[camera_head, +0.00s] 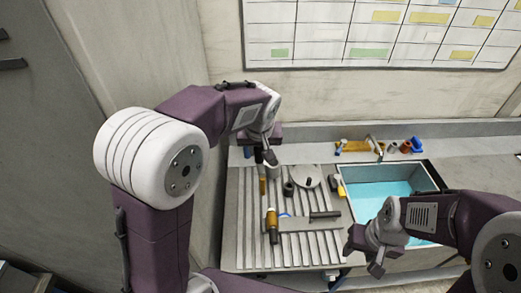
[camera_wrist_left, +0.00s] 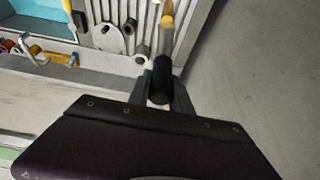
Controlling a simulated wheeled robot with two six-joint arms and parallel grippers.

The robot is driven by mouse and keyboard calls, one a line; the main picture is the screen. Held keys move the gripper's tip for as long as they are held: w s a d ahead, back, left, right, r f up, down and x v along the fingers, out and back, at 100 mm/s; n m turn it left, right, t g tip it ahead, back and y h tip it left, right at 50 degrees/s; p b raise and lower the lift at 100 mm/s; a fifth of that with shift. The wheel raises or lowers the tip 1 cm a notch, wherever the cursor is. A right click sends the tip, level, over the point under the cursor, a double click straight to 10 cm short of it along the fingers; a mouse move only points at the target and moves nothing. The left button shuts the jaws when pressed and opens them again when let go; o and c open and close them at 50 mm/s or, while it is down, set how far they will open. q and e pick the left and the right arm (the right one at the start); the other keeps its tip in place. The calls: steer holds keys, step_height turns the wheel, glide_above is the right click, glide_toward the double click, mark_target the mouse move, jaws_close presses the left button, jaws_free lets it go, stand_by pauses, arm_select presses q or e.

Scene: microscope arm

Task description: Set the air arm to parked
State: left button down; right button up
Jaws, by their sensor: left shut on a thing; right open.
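My left gripper (camera_head: 268,158) reaches over the back left of the ribbed drainboard (camera_head: 240,230). It is shut on a black cylindrical piece, which shows between the fingers in the left wrist view (camera_wrist_left: 160,82). A grey section and an orange tip (camera_wrist_left: 167,20) line up beyond it; I cannot tell whether they are one part. I cannot tell for sure which piece is the air arm. A grey plate with a hole (camera_head: 307,177) and a short dark cylinder (camera_head: 288,188) are just right of the gripper. My right gripper (camera_head: 363,256) is open and empty, near the sink's front left.
An orange-and-black cylinder (camera_head: 271,226) and a flat grey plate (camera_head: 308,223) lie on the front of the drainboard. A blue-lined sink (camera_head: 385,190) is to the right. Several small coloured fittings (camera_head: 405,147) stand on the back ledge, near the wall.

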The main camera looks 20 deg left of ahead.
arm_select(q)
steer(key=a, duration=0.1)
steer(key=s+a, duration=0.1)
steer(key=a, duration=0.2)
steer(key=shift+s+a, duration=0.3)
steer(key=shift+s, duration=0.05)
steer(key=c, duration=1.5)
jaws_free()
steer(key=shift+s+a, duration=0.1)
steer(key=shift+a, duration=0.35)
steer(key=o, duration=0.3)
steer(key=shift+s+a, duration=0.15)
steer(key=shift+a, duration=0.3)
steer(key=shift+o, duration=0.2)
steer(key=d+b+v, duration=0.1)
steer(key=b+v, duration=0.1)
steer(key=v, duration=0.7)
steer(key=shift+w+d, duration=0.15)
steer(key=shift+w, duration=0.1)
arm_select(e)
steer(key=shift+s+a+f, duration=0.15)
steer(key=shift+a+f, duration=0.3)
steer(key=shift+f, duration=0.1)
steer(key=shift+s+a+f, duration=0.15)
steer(key=shift+a+f, duration=0.25)
steer(key=shift+f, duration=0.15)
steer(key=shift+a, duration=0.15)
